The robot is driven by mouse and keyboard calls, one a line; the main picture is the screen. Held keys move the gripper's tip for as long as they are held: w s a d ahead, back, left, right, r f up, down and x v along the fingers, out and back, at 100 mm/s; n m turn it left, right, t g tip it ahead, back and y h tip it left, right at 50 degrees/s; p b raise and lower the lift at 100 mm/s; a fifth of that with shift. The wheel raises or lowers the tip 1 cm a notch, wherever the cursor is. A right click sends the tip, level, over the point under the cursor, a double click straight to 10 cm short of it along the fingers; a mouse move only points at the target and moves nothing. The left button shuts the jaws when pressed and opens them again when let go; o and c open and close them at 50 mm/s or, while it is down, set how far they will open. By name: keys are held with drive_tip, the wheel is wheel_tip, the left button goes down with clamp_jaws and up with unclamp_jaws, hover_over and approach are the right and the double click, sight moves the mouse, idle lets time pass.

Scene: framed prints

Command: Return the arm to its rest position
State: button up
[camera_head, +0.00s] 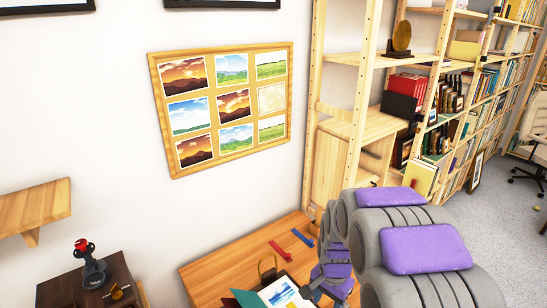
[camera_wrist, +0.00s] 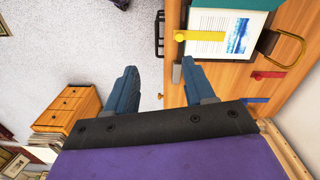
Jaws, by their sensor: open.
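My gripper (camera_wrist: 160,70) is open, with its two blue fingers apart and nothing between them in the wrist view. Behind the fingers are the grey floor and the edge of a wooden desk (camera_wrist: 277,88). In the head view my grey and purple arm stretches from the lower right toward the desk (camera_head: 212,268). The fingers are hard to make out there. An open book or folder with a teal cover (camera_wrist: 252,4) lies on the desk, with a yellow piece (camera_wrist: 200,36) across its page in the wrist view.
A red piece (camera_head: 279,250) and a blue piece (camera_head: 302,238) lie on the desk. A wooden-framed board of several landscape prints (camera_head: 288,98) hangs on the wall. Tall wooden shelves (camera_head: 312,110) stand close behind my arm. A wall shelf (camera_head: 35,208) and dark cabinet (camera_head: 62,292) are at left.

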drive_tip(key=s+r+n, duration=0.4)
drive_tip(key=s+r, duration=0.2)
drive_tip(key=s, duration=0.8)
drive_tip(key=s+r+n+g, duration=0.1)
drive_tip(key=s+r+n, duration=0.3)
drive_tip(key=s, duration=1)
wheel_tip(320, 180, up, 3)
drive_tip(key=shift+s+a+f+n, duration=0.2)
drive_tip(key=shift+s+n, duration=0.15)
drive_tip(key=shift+n, duration=0.05)
drive_tip(key=shift+c, duration=0.5)
